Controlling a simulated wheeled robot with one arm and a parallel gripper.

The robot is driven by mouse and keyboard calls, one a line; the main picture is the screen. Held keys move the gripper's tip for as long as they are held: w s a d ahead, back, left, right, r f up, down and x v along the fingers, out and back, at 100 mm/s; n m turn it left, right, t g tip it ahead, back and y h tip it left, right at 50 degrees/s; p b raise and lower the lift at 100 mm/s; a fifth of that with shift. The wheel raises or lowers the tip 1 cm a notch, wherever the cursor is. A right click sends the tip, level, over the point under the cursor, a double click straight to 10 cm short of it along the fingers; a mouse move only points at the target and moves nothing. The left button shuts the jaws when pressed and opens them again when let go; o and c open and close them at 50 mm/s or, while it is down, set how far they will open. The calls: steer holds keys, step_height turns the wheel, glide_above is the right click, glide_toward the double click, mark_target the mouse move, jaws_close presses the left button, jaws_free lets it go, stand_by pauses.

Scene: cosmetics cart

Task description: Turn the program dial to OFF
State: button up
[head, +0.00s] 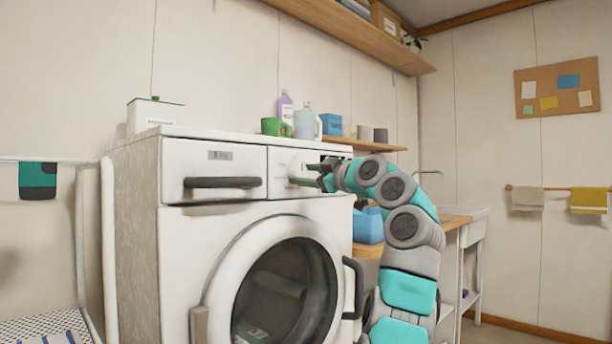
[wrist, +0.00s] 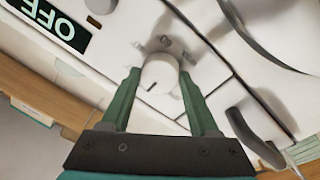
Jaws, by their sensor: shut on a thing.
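The white round program dial (wrist: 163,77) is on the washing machine's front panel, between the two green fingers of my gripper (wrist: 159,72) in the wrist view. My gripper is shut on the dial. A short dark mark on the dial points to the lower left of that view. A dark display (wrist: 50,24) on the panel shows OFF, upside down in this view. In the head view my gripper (head: 311,175) is at the panel of the white washing machine (head: 190,248) and hides the dial.
A dark drawer handle (head: 222,182) is left of the panel, and the round door (head: 284,290) is below. A blue container (head: 368,226) is on the wooden counter at the right.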

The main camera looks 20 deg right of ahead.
steer(key=o, duration=1.4)
steer(key=shift+c, duration=0.2)
steer(key=shift+s, duration=0.1)
steer(key=b+v, duration=0.2)
steer(key=v, duration=0.5)
steer(key=shift+s, duration=0.3)
steer(key=shift+d, duration=0.1)
